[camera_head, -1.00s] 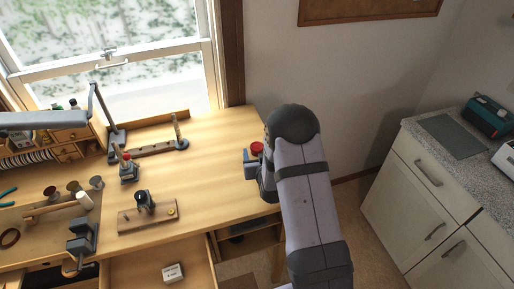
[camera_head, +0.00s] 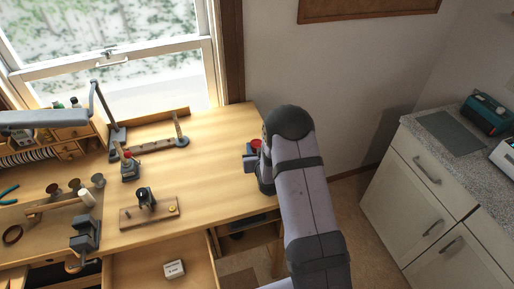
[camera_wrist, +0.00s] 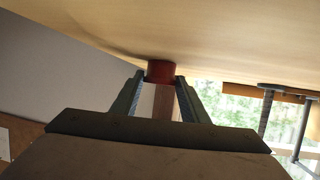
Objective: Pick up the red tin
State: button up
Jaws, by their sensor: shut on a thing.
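The red tin (camera_head: 256,144) is at the right end of the workbench, mostly hidden behind my gripper (camera_head: 252,156) in the head view. In the wrist view the red tin (camera_wrist: 161,71) sits between the tips of my gripper (camera_wrist: 161,80), which is shut on it. The bench top is right behind the tin in that view. I cannot tell how large any gap between tin and bench is.
The workbench (camera_head: 210,185) is clear left of my gripper. Further left stand a wooden block with a dark tool (camera_head: 148,206), a red-topped item (camera_head: 128,166) and a vise (camera_head: 84,236). An open drawer (camera_head: 140,270) juts out in front. A cabinet (camera_head: 420,195) stands right.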

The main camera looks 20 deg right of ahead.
jog(key=shift+r, duration=0.15)
notch_tip(320, 180, up, 10)
jog(key=b, duration=0.3)
dwell(0.5)
